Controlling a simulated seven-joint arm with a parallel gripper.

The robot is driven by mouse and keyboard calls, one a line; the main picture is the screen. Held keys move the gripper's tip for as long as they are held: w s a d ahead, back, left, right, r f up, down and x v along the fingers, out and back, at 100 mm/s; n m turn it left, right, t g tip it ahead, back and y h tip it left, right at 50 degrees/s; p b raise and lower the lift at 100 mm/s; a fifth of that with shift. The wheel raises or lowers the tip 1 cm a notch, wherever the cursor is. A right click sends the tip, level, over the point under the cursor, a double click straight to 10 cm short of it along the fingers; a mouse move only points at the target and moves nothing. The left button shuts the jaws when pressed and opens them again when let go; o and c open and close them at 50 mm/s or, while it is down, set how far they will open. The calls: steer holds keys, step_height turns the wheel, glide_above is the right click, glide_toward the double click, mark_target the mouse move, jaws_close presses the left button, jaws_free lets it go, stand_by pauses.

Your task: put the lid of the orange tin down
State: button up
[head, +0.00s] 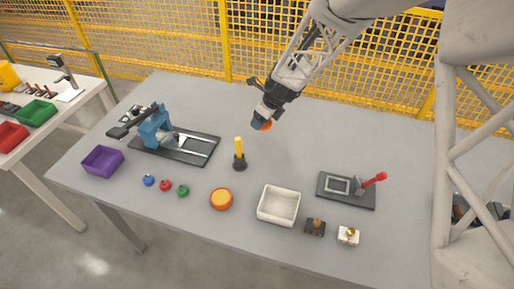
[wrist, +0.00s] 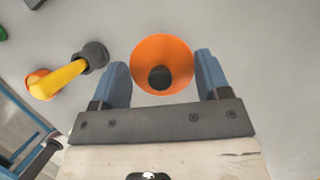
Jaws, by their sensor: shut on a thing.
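The lid of the orange tin (wrist: 180,52) is a round orange disc with a dark round spot on it. In the wrist view it sits between the two blue fingers of my gripper (wrist: 162,80). In the head view my gripper (head: 262,122) is shut on it over the back middle of the table, with only a sliver of orange showing below the fingers. The gap between lid and table is hard to judge. The orange tin (head: 221,199) stands at the front middle of the table, apart from my gripper, with a yellow-orange top face.
A yellow upright handle on a dark base (head: 239,160) stands between my gripper and the tin. A white tray (head: 279,221), a red-handled fixture (head: 347,190), a blue press (head: 154,130), a purple bin (head: 102,161) and small knobs stand around. The table's back right is clear.

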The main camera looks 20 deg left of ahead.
steer(key=shift+s+a+r+m, duration=0.15)
steer(key=shift+s+a+m, duration=0.2)
steer(key=shift+s, duration=0.3)
steer(key=shift+s+a+r+m, duration=0.1)
steer(key=shift+s+a+m, duration=0.2)
steer(key=shift+s, duration=0.3)
steer(key=shift+f, duration=0.1)
glide_above(254, 146)
steer(key=d, duration=0.1)
steer(key=shift+t, duration=0.3)
steer(key=shift+s+d+f, duration=0.1)
steer(key=shift+f, duration=1.45)
steer(key=shift+s+f, duration=0.1)
steer(key=shift+f, duration=1.4)
steer(key=shift+f, duration=1.85)
steer(key=shift+f, duration=0.15)
steer(key=o, duration=0.9)
